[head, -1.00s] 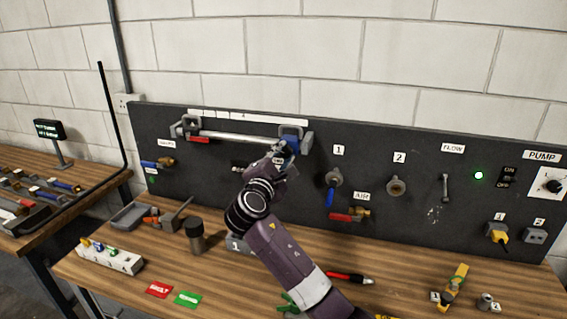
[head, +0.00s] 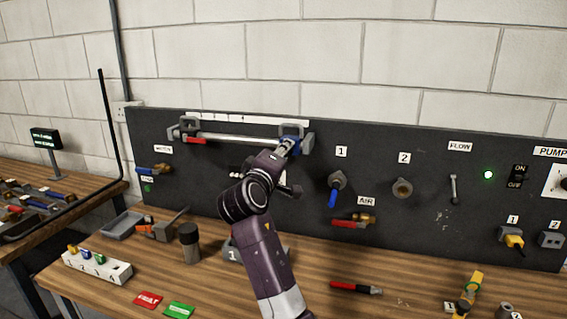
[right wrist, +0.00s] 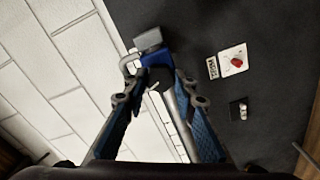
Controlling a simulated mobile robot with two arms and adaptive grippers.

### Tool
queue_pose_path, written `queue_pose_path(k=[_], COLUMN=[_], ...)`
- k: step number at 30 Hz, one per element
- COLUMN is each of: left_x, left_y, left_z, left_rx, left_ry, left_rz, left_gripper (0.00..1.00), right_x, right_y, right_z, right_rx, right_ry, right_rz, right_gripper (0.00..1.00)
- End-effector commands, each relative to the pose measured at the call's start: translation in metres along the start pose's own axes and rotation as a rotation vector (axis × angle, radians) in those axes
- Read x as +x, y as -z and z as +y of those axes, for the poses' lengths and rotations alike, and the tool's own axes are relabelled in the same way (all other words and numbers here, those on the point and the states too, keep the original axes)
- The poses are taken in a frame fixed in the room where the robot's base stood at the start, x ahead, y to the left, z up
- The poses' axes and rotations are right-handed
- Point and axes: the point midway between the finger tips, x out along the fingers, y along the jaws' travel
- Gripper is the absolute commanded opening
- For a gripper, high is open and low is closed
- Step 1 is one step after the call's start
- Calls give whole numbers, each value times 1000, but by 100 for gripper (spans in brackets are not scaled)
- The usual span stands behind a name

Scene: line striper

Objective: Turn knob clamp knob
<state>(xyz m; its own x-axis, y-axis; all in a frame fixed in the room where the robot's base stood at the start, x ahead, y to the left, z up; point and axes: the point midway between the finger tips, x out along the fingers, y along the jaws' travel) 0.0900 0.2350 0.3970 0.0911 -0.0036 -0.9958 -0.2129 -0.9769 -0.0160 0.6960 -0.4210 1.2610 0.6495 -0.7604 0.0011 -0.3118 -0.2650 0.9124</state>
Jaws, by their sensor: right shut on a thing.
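A horizontal metal bar (head: 240,140) is mounted near the top of the black panel. A blue-and-grey clamp (head: 291,131) sits at its right end, and it also shows in the right wrist view (right wrist: 154,60). My right gripper (head: 287,148) reaches up to the clamp. In the right wrist view its blue-padded fingers (right wrist: 161,84) close on the clamp's knob, which they mostly hide. How far the knob is turned cannot be told. My left gripper is not in view.
On the panel to the right are a blue-handled valve (head: 334,190), a red-handled air valve (head: 352,221) and a pump switch plate (head: 558,182). A dark cylinder (head: 189,241), a white block (head: 97,266) and a red-black pen-like tool (head: 356,288) are on the bench.

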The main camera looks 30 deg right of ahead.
Motion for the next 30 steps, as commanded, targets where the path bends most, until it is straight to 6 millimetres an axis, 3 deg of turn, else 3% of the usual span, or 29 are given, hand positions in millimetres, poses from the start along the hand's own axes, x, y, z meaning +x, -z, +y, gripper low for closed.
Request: queue_pose_path(k=[3,12,30], left_x=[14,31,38], left_y=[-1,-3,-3], left_z=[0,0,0], left_rx=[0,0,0], left_ry=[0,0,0], left_rz=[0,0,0], left_gripper=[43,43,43], right_x=[0,0,0], right_y=[-2,-2,-2], right_z=[-6,-5,-4], right_rx=[101,298,406], right_ry=[5,7,8], right_rz=[-2,-5,-7], right_gripper=[1,1,1])
